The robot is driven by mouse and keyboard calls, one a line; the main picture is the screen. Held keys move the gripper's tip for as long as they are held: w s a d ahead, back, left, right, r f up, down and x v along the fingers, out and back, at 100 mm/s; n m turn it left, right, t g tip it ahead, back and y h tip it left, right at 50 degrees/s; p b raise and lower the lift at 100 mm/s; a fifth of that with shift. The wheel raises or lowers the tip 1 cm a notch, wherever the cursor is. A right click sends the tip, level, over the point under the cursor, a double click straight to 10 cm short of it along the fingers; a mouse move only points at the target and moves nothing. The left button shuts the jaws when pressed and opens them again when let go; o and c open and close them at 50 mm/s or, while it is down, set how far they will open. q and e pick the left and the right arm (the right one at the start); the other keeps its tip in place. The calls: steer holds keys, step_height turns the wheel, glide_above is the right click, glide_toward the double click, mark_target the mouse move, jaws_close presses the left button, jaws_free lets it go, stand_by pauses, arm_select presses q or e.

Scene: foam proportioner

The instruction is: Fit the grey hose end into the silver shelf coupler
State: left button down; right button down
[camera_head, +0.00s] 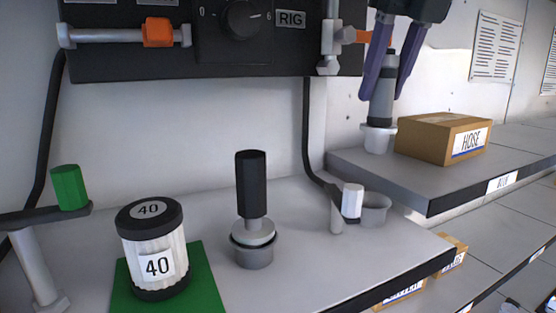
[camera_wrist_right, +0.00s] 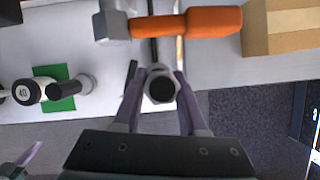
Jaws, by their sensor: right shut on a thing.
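The grey hose end (camera_head: 381,103), a grey cylinder with dark bands, stands upright between the purple fingers of my right gripper (camera_head: 386,94), which is shut on it. Its lower end is at the mouth of the silver shelf coupler (camera_head: 378,138), a pale cup at the left end of the raised shelf. I cannot tell how deep it sits. In the right wrist view the hose end (camera_wrist_right: 161,89) shows as a dark round top between the fingertips. A purple finger, likely of my left gripper (camera_wrist_right: 28,158), shows at the lower left there; its opening is unclear.
A cardboard HOSE box (camera_head: 440,138) stands close right of the coupler. An orange-handled valve (camera_head: 350,37) hangs from the dark panel to the left. A black-handled plunger (camera_head: 251,185), a 40 canister (camera_head: 152,250) and a grey cup (camera_head: 375,210) occupy the lower bench.

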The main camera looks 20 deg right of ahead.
mark_target(387, 126)
step_height(387, 126, down, 5)
steer(key=shift+s+b, duration=0.15)
steer(key=shift+b, duration=0.35)
step_height(387, 126, down, 4)
steer(key=b, duration=0.2)
steer(key=shift+b, duration=0.35)
steer(key=shift+r, duration=0.2)
